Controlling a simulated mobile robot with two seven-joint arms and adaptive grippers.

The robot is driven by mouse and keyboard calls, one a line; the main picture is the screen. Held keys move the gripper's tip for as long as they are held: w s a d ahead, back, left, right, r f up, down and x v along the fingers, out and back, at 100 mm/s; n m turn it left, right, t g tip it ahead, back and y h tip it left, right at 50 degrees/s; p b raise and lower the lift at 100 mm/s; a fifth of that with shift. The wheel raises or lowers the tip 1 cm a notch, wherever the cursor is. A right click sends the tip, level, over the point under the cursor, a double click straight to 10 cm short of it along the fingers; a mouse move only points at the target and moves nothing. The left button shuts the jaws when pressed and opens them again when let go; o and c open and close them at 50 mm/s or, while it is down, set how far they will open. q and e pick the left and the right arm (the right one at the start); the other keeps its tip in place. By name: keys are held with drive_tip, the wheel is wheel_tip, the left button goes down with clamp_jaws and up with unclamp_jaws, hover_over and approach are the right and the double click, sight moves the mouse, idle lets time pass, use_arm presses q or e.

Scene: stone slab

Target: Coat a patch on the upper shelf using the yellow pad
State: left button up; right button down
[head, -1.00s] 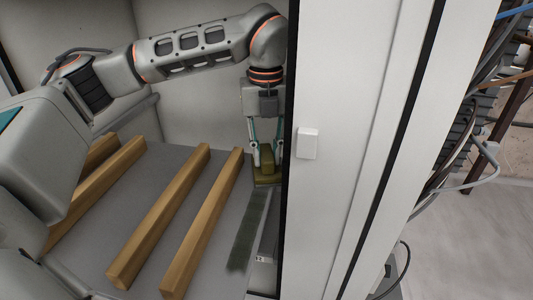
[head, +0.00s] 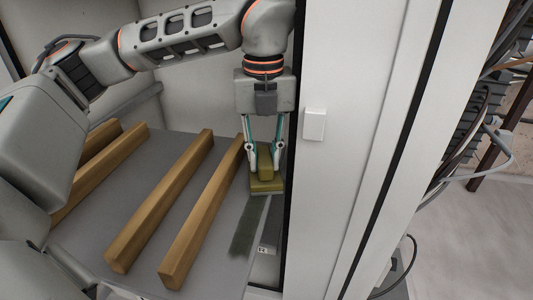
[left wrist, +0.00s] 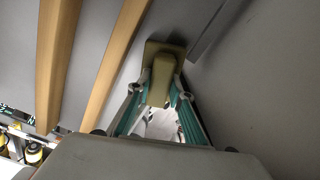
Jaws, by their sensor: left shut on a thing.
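The yellow pad (head: 266,186) has an olive-yellow block handle on a flat base. My left gripper (head: 264,168) points down and is shut on the handle; the pad also shows between the fingers in the left wrist view (left wrist: 161,75). The pad is at the right side of the grey shelf (head: 150,220), close to the white upright, and appears to rest on the surface. A dark green-grey strip (head: 247,228) runs on the shelf from the pad toward the front edge. My right gripper is not seen.
Several wooden bars lie on the shelf; the nearest one (head: 200,220) is just left of the strip. A white cabinet upright (head: 345,150) with a small white box (head: 314,124) stands right of the pad. A small label (head: 263,250) sits by the shelf's front right.

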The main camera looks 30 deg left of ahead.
use_arm(q)
drive_tip(key=shift+s, duration=0.25)
drive_tip(key=shift+r, duration=0.1)
drive_tip(key=shift+r+p, duration=0.6)
drive_tip(key=shift+r, duration=0.2)
wheel_tip(320, 180, up, 3)
drive_tip(key=shift+p, duration=1.05)
drive_tip(key=shift+r, duration=0.6)
drive_tip(key=shift+r, duration=0.15)
